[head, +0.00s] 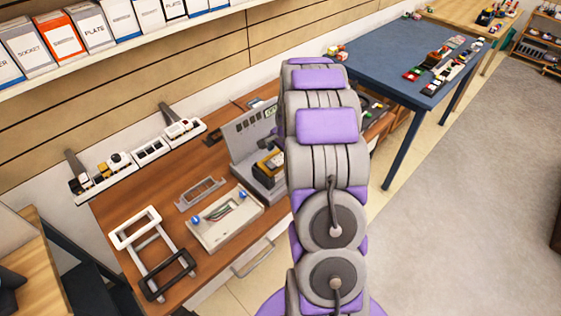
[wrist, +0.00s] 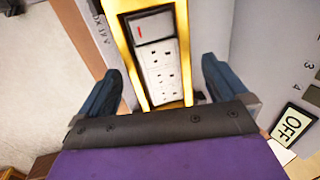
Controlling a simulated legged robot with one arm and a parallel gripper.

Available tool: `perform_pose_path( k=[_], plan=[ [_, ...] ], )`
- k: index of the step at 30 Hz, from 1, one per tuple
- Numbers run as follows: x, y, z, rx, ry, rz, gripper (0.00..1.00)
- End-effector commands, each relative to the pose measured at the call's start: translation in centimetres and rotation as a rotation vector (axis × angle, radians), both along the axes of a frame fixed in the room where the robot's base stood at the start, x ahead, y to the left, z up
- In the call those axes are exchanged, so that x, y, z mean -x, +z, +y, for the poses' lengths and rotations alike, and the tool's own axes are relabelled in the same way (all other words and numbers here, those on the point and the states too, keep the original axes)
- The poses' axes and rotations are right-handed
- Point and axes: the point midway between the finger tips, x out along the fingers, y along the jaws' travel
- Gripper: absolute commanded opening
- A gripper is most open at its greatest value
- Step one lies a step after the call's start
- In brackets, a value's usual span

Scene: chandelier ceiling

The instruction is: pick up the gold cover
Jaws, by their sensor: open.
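The gold cover (wrist: 184,48) is a gold rectangular frame in the wrist view. It surrounds a white panel (wrist: 158,62) with several sockets and a red-marked switch. In the head view a small gold-yellow part (head: 268,163) shows on the grey fixture, partly behind my arm. My gripper (wrist: 161,66) is open in the wrist view, with one dark blue finger on each side of the gold frame. I cannot tell whether the fingers touch it. The gripper is hidden behind my arm in the head view.
The grey upright fixture (head: 247,131) stands on the brown workbench (head: 115,208). An OFF sign (wrist: 292,126) is at right in the wrist view. A pale tray (head: 225,218), a grey bracket (head: 200,193) and a white-and-black frame (head: 152,250) lie nearby. A blue table (head: 385,60) stands behind, right.

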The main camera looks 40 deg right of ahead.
Motion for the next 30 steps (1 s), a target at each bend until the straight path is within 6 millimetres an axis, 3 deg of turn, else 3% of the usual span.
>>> perform_pose_path(
  k=[8,26,30],
  plan=[
    [-0.11,-0.33,0.06,0.002,0.0,-0.001,0.99],
    [-0.11,-0.4,-0.03,0.0,0.0,-0.001,0.42],
    [-0.11,-0.4,-0.01,0.0,0.0,-0.001,0.39]
  ],
)
